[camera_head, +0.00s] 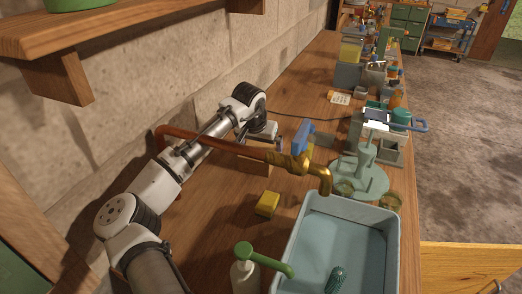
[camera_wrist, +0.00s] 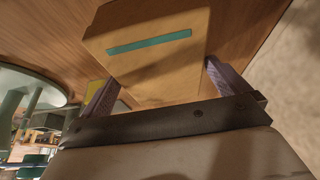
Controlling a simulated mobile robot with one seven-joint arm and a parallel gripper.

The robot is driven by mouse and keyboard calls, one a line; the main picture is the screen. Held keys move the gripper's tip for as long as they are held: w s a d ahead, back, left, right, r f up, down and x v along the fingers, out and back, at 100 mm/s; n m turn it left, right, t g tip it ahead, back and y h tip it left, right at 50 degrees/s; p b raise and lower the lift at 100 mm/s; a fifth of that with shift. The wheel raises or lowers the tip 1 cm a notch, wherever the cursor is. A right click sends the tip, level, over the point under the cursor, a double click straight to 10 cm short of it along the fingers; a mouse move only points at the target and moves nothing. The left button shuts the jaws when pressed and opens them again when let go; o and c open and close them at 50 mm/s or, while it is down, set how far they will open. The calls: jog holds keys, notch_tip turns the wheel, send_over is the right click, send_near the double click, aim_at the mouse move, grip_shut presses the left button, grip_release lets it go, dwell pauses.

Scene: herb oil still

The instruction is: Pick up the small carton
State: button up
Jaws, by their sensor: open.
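The small carton (camera_wrist: 150,65), tan with a teal stripe, fills the middle of the wrist view against the wooden bench. My gripper (camera_wrist: 163,76) is open, with one purple-grey finger towards each side of the carton. The carton looks unheld; whether either finger touches it, I cannot tell. In the head view my gripper (camera_head: 268,134) points down over the bench near the stone wall, behind the copper pipe. A brown piece just below the pipe there may be the carton, but it is mostly hidden.
The copper pipe with its brass tap (camera_head: 318,172) runs in front of my gripper. A yellow block (camera_head: 267,204), a blue basin (camera_head: 325,228) and a green-topped pump bottle (camera_head: 245,272) stand nearer. A pale green stand (camera_head: 362,175) and several containers crowd the right.

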jog(key=shift+x, duration=1.1)
jog(key=c, duration=0.9)
jog(key=shift+r, duration=0.15)
